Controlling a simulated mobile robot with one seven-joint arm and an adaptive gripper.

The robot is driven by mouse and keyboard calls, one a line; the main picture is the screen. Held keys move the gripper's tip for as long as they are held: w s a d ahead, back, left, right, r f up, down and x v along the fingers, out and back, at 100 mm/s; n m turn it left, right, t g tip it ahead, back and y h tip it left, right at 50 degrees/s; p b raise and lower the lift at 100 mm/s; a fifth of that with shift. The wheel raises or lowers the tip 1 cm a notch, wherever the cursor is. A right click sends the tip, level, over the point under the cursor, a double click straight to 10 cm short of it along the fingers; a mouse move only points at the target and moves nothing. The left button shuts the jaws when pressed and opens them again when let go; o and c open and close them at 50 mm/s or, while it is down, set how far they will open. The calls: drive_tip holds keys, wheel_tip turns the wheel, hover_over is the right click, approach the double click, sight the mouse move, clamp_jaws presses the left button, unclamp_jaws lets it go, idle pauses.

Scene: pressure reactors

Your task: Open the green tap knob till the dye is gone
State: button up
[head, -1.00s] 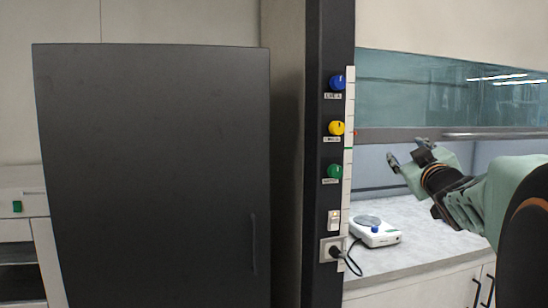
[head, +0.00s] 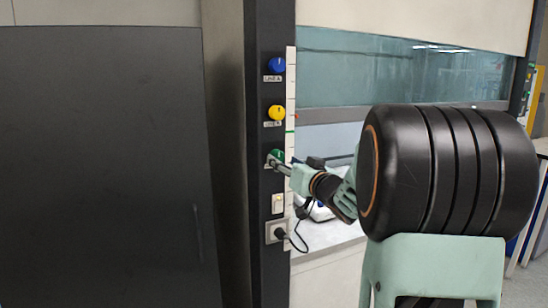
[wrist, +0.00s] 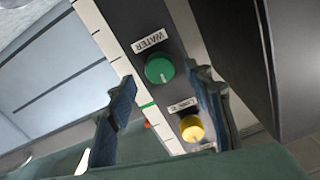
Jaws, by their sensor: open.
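The green tap knob (wrist: 160,68) sits on a dark post, beside a label reading WATER. In the head view the green knob (head: 277,154) is the lowest of three knobs and is partly hidden by my gripper (head: 277,163). In the wrist view my gripper (wrist: 162,79) is open, with one finger on each side of the green knob's near edge. I cannot tell whether the fingers touch it. A thin white line marks the knob's face. No dye can be made out.
A yellow knob (head: 276,113) and a blue knob (head: 277,65) sit above on the post. A white scale strip (head: 290,90) with green and red marks runs alongside. Below are a switch (head: 278,203) and a plugged socket (head: 276,232). A large dark panel (head: 100,160) stands left.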

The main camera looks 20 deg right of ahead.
sight(279, 158)
drive_tip(key=shift+w+a, duration=0.1)
drive_tip(key=shift+w, duration=2.3)
drive_tip(key=c, duration=1.2)
drive_tip(key=shift+o, duration=0.2)
